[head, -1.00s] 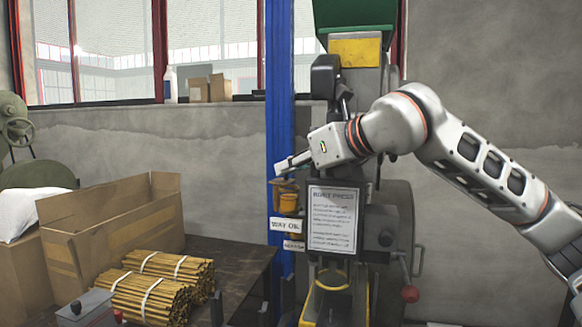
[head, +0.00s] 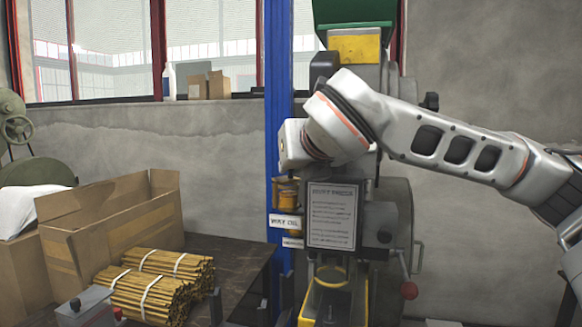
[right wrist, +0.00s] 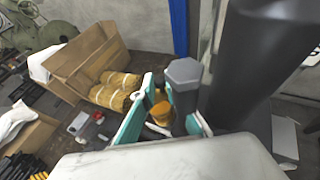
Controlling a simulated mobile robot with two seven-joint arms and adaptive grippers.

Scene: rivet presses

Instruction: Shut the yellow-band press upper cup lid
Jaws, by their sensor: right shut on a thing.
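The press (head: 380,215) stands right of the blue post, with a yellow band (head: 355,47) near its top. An amber cup (head: 287,194) shows at its left side, above a white label (head: 285,222). An amber cup also shows in the right wrist view (right wrist: 161,112). In the head view my right wrist hides the fingers and the upper cup's lid. My left gripper is not in view.
An open cardboard box (head: 110,225) and bundles of thin rods (head: 155,285) stand on the dark table (head: 240,265) at the left. The blue post (head: 278,100) rises close beside my right wrist. A dark cylinder (right wrist: 265,60) stands close in the right wrist view.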

